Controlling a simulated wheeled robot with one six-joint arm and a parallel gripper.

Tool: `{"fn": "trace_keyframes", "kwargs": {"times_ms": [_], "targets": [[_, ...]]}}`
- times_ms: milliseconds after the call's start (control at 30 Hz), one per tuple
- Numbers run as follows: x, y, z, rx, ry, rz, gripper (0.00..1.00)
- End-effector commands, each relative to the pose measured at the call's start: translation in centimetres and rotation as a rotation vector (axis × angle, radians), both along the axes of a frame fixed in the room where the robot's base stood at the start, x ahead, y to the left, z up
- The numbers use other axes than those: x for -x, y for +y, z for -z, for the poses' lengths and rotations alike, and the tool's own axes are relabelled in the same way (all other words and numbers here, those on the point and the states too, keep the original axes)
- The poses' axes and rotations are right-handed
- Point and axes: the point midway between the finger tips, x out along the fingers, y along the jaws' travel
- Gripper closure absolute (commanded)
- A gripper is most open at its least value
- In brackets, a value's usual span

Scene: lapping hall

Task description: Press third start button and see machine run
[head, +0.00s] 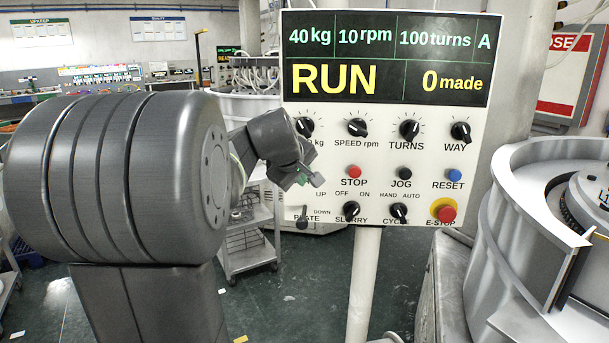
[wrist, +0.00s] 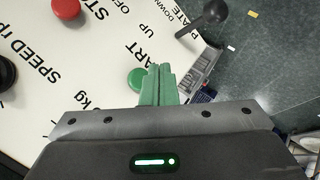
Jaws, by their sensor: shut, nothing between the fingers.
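A white control panel (head: 385,165) on a post faces me. Its screen (head: 385,60) reads 40 kg, 10 rpm, 100 turns, A, with RUN and 0 made in yellow. My gripper (head: 317,180) is at the panel's left side, shut and empty, and covers the START button in the head view. In the wrist view the green START button (wrist: 136,79) shows just left of my shut green fingertips (wrist: 160,70). I cannot tell whether they touch it. A round grey machine (head: 500,240) stands right of the panel; I cannot tell whether it turns.
The panel also carries a red STOP button (head: 354,172), a black JOG button (head: 404,173), a blue RESET button (head: 455,175) and a red E-STOP (head: 446,214). A PLATE lever (head: 302,217) is below my gripper. A wheeled cart (head: 247,240) stands behind my arm.

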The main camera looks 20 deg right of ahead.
Motion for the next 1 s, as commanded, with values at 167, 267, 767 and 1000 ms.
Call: {"fn": "trace_keyframes", "kwargs": {"times_ms": [167, 267, 767, 1000], "targets": [[1.5, 0.9, 0.1, 0.000, 0.000, 0.000, 1.00], [2.0, 1.2, 0.1, 0.000, 0.000, 0.000, 1.00], [2.1, 1.2, 0.0, 0.000, 0.000, 0.000, 1.00], [2.5, 1.9, 0.8, -0.018, 0.008, 0.001, 1.00]]}}
